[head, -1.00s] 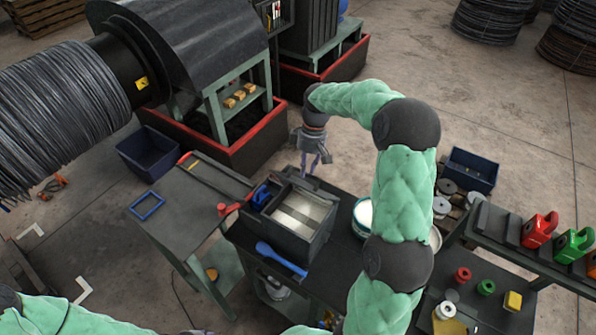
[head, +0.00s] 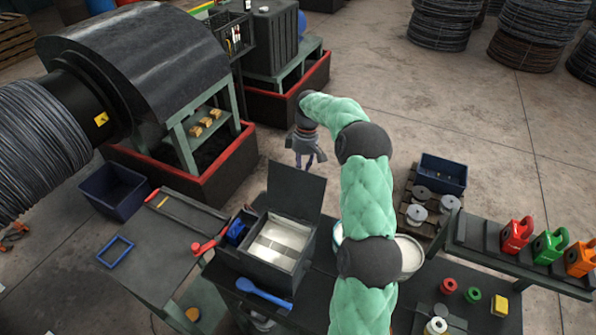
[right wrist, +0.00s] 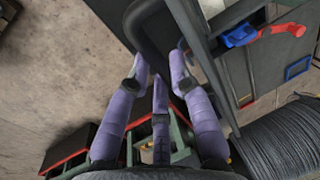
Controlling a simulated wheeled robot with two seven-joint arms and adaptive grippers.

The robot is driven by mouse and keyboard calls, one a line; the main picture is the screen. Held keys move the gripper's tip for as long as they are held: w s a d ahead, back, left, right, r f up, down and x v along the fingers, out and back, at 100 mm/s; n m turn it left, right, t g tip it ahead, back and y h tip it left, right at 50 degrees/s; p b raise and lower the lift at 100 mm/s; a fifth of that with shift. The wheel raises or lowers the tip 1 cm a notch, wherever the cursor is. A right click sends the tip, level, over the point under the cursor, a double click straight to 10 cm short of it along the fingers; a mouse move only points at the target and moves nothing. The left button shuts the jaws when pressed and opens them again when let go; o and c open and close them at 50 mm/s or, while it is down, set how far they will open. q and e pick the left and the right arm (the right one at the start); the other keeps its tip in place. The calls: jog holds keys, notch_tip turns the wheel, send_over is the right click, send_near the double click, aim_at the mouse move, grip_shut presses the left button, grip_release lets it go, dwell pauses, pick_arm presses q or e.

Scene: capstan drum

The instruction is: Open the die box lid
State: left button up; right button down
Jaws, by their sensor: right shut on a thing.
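The dark grey die box (head: 268,266) stands on the dark bench, its pale metal interior showing. Its lid (head: 295,191) is raised and stands roughly upright at the box's far side. My right gripper (head: 305,163) is behind the lid's upper edge. In the right wrist view its purple fingers (right wrist: 160,85) close around part of a dark bar-like handle (right wrist: 147,32) beside the lid. The exact contact is partly hidden by the fingers. My left gripper is out of view.
A white tub (head: 408,257) stands to the right, partly behind my right arm.

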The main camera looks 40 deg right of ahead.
jog(key=shift+s+f, duration=0.25)
jog(key=shift+f, duration=0.7)
jog(key=c, duration=1.4)
grip_release()
jog(key=o, duration=0.3)
jog(key=shift+w+d+f, duration=0.1)
jog(key=shift+w+d, duration=0.05)
jog(key=shift+d, duration=0.1)
jog(key=shift+w+d+r, duration=0.15)
jog(key=shift+w+r, duration=0.1)
jog(key=shift+r, duration=0.05)
jog(key=shift+d, duration=0.1)
